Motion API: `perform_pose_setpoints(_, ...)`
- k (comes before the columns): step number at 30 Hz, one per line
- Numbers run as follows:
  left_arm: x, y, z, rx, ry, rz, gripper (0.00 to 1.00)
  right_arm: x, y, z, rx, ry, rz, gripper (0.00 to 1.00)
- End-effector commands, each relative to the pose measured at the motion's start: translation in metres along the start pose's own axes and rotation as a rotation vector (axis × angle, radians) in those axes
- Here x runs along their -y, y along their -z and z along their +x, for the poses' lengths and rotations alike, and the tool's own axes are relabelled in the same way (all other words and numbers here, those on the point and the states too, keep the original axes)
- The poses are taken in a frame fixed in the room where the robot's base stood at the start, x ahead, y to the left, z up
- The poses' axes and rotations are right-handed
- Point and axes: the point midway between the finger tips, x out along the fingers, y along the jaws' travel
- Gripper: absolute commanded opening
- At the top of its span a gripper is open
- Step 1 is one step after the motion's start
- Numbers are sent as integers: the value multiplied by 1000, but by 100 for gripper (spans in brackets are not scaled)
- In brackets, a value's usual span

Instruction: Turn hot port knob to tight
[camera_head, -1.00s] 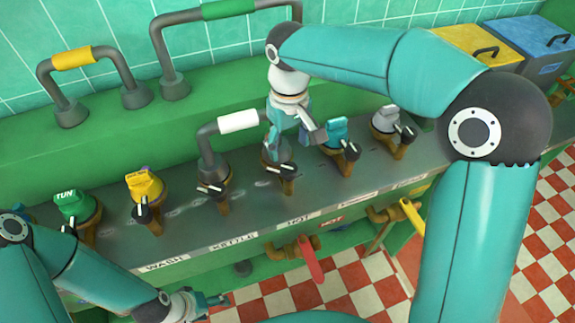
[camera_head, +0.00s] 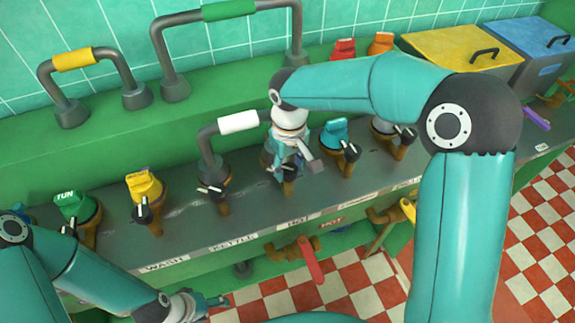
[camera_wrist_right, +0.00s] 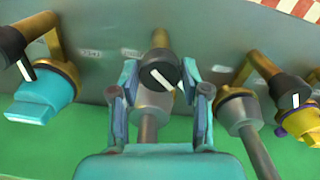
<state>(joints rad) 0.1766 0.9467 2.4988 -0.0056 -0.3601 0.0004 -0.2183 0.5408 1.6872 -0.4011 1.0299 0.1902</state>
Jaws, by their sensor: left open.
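The hot port has a black knob (camera_wrist_right: 160,72) with a white pointer line, seen between my right gripper's fingers in the right wrist view. The pointer slants down to the right there. In the head view the port stands above the HOT label (camera_head: 298,220), and the gripper largely hides its knob. My right gripper (camera_head: 292,165) is over this port, its fingers (camera_wrist_right: 161,76) apart on either side of the knob. I cannot tell whether they touch it. My left gripper (camera_head: 207,303) is open and empty, low in front of the counter.
The kettle port knob (camera_head: 211,190) stands left of the hot port, and a teal-capped port (camera_head: 336,130) stands close on its right. A pipe with a white sleeve (camera_head: 238,122) rises just behind. A red lever (camera_head: 312,260) hangs below the counter front.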

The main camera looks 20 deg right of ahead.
Motion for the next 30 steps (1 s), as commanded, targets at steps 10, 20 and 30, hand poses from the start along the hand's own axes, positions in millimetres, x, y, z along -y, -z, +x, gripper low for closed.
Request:
perform_pose_setpoints(10,0,0,0,0,0,0,68,2,1,0,-1,1,3,8)
perform_pose_setpoints(20,2,0,6,0,0,0,68,1,1,1,-2,1,101,8)
perform_pose_setpoints(30,6,0,17,0,0,0,68,1,1,1,-3,1,366,8)
